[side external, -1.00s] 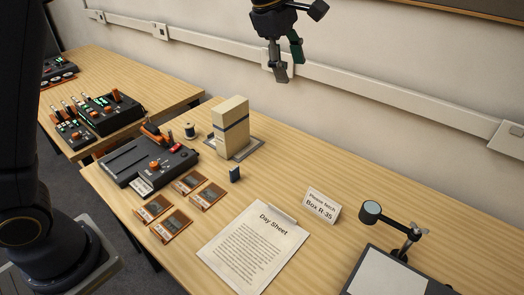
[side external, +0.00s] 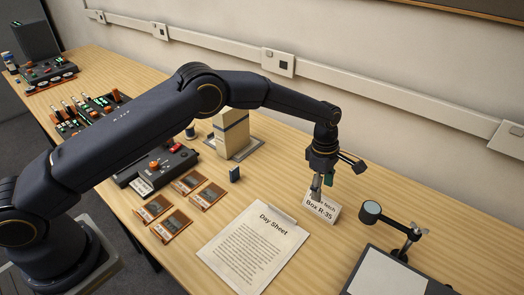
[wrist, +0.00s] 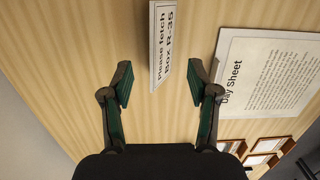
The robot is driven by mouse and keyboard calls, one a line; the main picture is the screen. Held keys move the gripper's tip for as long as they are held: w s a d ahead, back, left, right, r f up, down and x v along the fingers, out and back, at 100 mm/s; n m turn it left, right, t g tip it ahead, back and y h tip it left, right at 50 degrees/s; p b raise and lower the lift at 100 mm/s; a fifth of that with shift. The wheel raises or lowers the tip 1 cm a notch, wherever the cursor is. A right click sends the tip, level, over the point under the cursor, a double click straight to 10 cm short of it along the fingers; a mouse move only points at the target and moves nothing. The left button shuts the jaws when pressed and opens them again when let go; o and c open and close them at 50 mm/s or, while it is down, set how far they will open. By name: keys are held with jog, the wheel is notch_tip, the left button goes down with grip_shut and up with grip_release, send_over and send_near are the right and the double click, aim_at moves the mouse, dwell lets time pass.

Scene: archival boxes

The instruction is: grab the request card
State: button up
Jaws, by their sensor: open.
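The request card (side external: 321,207) is a small white tent card reading "Please fetch Box R-35", standing on the wooden table right of the day sheet. In the side view my gripper (side external: 322,190) is just above and in front of it, hiding part of its top line. In the wrist view the card (wrist: 162,45) lies ahead of the fingertips, its near end between their lines. My gripper (wrist: 160,84) is open and empty, with a green-padded finger to each side. I cannot tell the exact height of the fingertips over the card.
The day sheet (side external: 252,248) on its clipboard lies left of the card. A magnifier (side external: 371,208) on a stand and a framed pad (side external: 385,275) are to the right.

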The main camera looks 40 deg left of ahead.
aim_at(322, 203)
jog(key=f, duration=0.4)
jog(key=d+f, duration=0.1)
jog(key=f, duration=0.1)
jog(key=shift+s+f, duration=0.1)
jog(key=shift+f, duration=0.2)
jog(key=shift+c, duration=0.3)
jog(key=c, duration=0.8)
